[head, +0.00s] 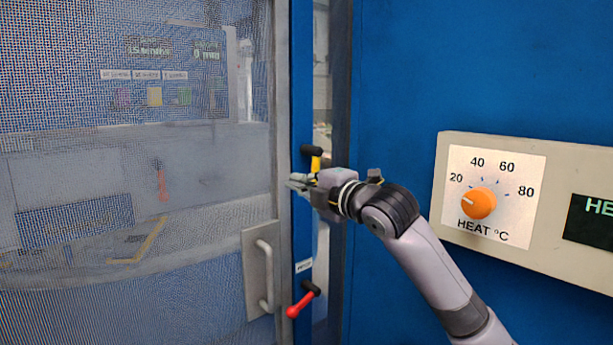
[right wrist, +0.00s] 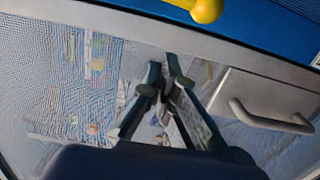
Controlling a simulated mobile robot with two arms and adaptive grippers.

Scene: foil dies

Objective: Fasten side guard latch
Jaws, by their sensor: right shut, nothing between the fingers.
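The side guard is a mesh door with a grey frame (head: 258,170); it meets a narrow blue post (head: 302,230). A yellow-and-black lever (head: 316,162) sits on the post, its yellow part partly behind my gripper. Its yellow rounded end also shows at the top of the right wrist view (right wrist: 206,10). Lower on the post is a red-and-black lever (head: 302,300), tilted. My right gripper (head: 298,182) is just below the yellow lever; its fingers (right wrist: 169,75) are shut and empty before the mesh. I cannot tell whether either lever is latched. My left gripper is out of view.
The guard has a plate with a grey pull handle (head: 265,275), also in the right wrist view (right wrist: 262,115). A control box with an orange heat dial (head: 478,203) is on the blue wall at right. Another red lever (head: 161,184) shows through the mesh.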

